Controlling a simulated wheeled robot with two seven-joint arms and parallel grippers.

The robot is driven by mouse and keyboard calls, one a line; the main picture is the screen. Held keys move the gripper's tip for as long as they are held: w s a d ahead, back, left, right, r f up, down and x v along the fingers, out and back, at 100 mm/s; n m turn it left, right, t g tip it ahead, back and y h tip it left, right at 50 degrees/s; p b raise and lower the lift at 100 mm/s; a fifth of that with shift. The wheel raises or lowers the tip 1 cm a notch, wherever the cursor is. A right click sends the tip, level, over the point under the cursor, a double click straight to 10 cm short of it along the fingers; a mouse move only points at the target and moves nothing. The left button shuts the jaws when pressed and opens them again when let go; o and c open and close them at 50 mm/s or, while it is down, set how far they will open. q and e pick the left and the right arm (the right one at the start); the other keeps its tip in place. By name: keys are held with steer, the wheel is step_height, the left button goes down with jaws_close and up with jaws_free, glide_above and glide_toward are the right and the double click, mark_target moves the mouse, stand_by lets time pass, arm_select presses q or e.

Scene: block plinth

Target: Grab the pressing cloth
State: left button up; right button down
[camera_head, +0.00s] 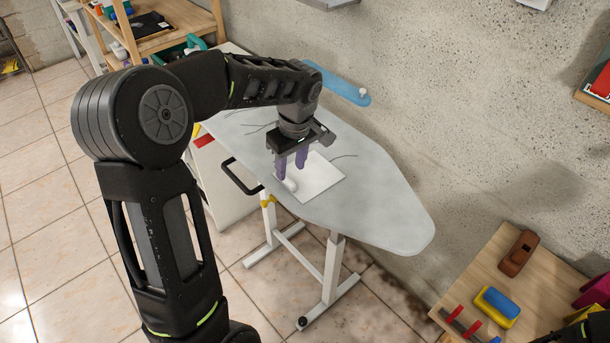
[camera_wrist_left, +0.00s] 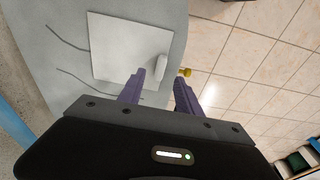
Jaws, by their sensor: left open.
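The pressing cloth (camera_head: 318,180) looks like a flat white square on the grey ironing board (camera_head: 385,215). It also shows in the left wrist view (camera_wrist_left: 112,45). A short white roll (camera_head: 291,185) lies along its near edge; it shows in the left wrist view (camera_wrist_left: 161,67) as well. I cannot tell whether the roll is part of the cloth. My left gripper (camera_head: 290,171) is open, its purple fingers pointing down over the roll end of the cloth. In the left wrist view, the fingertips (camera_wrist_left: 160,78) are on either side of the roll's line, with nothing visibly gripped.
A blue sleeve-shaped board (camera_head: 338,83) lies at the board's wall side. A black handle (camera_head: 241,178) sticks out at the near edge. A wooden table (camera_head: 490,275) with tools stands at the lower right. The board's right end is clear.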

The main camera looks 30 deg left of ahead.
mark_target(290, 180)
arm_select(q)
steer(key=shift+w+a+f+p, duration=0.1)
steer(key=shift+f+p, duration=0.15)
steer(key=shift+f, duration=0.6)
steer(key=shift+s+a+f+p, duration=0.15)
steer(key=shift+f+p, duration=0.1)
steer(key=shift+f, duration=0.65)
steer(key=shift+w+a+f+p, duration=0.15)
steer(key=shift+f+p, duration=0.1)
steer(key=shift+f, duration=0.6)
steer(key=shift+d, duration=0.1)
jaws_close()
